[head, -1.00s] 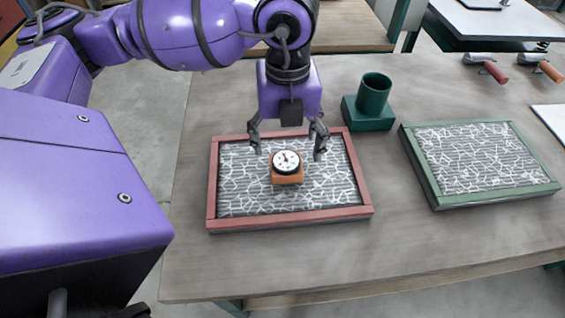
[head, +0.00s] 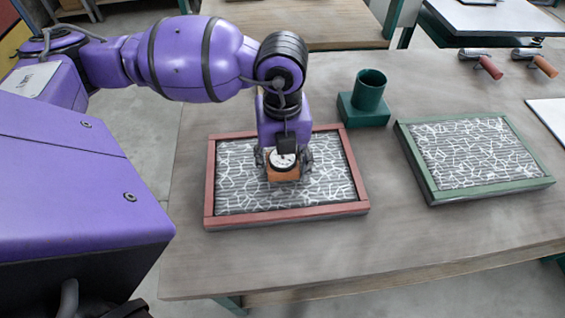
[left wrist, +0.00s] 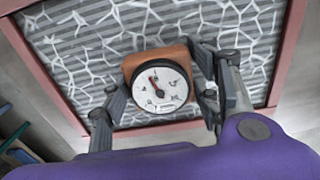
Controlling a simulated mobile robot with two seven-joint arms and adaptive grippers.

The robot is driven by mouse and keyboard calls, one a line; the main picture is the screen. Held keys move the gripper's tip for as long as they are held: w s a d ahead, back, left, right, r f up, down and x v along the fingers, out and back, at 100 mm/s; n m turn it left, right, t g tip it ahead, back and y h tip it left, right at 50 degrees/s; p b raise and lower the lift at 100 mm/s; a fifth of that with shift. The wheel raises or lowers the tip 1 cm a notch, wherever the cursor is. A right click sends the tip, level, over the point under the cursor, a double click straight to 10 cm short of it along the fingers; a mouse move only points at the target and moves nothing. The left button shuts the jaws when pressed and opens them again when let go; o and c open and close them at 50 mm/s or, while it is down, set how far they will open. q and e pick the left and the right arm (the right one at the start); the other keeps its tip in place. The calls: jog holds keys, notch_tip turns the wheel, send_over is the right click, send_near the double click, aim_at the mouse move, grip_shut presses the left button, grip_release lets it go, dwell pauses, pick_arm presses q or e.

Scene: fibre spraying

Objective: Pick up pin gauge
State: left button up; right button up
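The pin gauge (head: 284,161) is an orange block with a round white dial and black rim. It sits on the white-veined grey panel inside the red frame (head: 290,216). My left gripper (head: 284,165) is down over it from above, with one finger on each side. My right gripper is not in view.
A green-framed panel (head: 492,187) lies to the right on the wooden table (head: 400,230). A dark green cup on a block (head: 368,92) stands behind, between the panels. Two handled tools (head: 488,66) lie at the back right. The table front is clear.

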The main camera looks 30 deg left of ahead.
aim_at(284, 158)
pick_arm(q)
jog(key=c, duration=0.9)
jog(key=shift+r, duration=0.1)
jog(key=shift+r, duration=0.5)
jog(key=shift+d+r, duration=0.2)
jog(key=shift+r, duration=1.05)
jog(key=s+d+r, duration=0.8)
jog(key=d+r, duration=0.1)
jog(key=d, duration=0.2)
jog(key=shift+r+p, duration=0.2)
jog(key=shift+p, duration=0.15)
